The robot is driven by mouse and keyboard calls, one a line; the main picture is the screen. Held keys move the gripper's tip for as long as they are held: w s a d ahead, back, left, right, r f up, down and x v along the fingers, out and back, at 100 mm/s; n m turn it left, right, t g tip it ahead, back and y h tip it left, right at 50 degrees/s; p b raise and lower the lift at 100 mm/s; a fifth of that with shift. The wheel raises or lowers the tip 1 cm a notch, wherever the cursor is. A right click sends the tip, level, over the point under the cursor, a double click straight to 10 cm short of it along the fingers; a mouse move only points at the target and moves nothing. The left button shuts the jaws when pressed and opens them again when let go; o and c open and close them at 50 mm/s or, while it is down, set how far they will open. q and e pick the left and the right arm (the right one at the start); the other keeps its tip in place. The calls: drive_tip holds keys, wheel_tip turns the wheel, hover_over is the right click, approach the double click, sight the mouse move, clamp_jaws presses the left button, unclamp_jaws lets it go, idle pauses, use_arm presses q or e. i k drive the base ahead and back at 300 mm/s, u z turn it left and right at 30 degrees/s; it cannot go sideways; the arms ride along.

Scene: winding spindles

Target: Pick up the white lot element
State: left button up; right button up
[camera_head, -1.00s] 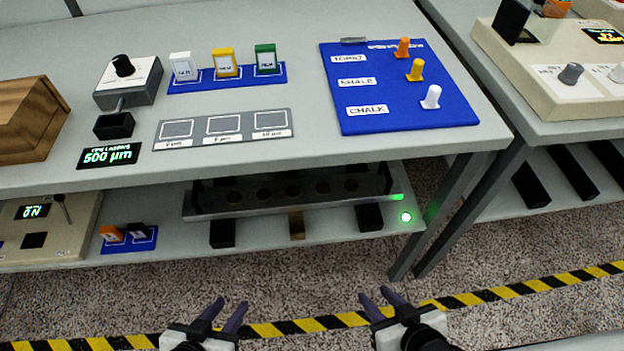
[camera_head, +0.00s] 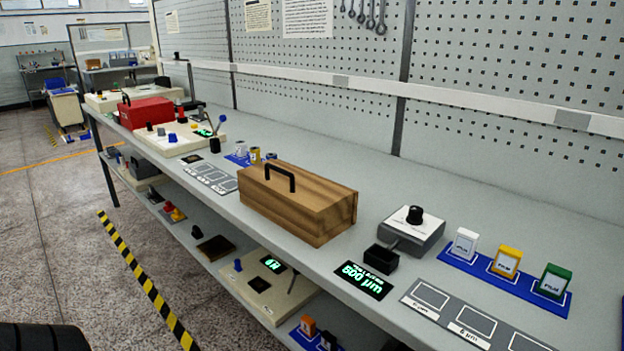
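A white upright block (camera_head: 464,244) with a small printed label stands at the left end of a blue tray (camera_head: 480,275) on the bench, at the right of the head view. A yellow block (camera_head: 506,262) and a green block (camera_head: 553,282) stand beside it on the same tray. I cannot tell whether this white block is the white lot element. The board of coloured pegs, with its white peg, is outside the current view. Neither of my grippers is in view.
A wooden box with a black handle (camera_head: 298,202) stands mid-bench. A grey device with a black knob (camera_head: 412,230), a small black bin (camera_head: 381,258) and a green-lit display (camera_head: 364,280) lie left of the tray. A grey plate with marked squares (camera_head: 470,322) lies in front.

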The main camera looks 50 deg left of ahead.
sight(240, 146)
drive_tip(key=u, duration=2.05)
drive_tip(key=k, duration=0.25)
drive_tip(key=u, duration=2.75)
drive_tip(key=i, duration=0.15)
drive_tip(key=z, duration=1.15)
drive_tip(key=i, duration=2.1)
drive_tip(key=z, duration=1.5)
drive_tip(key=i, duration=0.95)
drive_tip(key=z, duration=0.95)
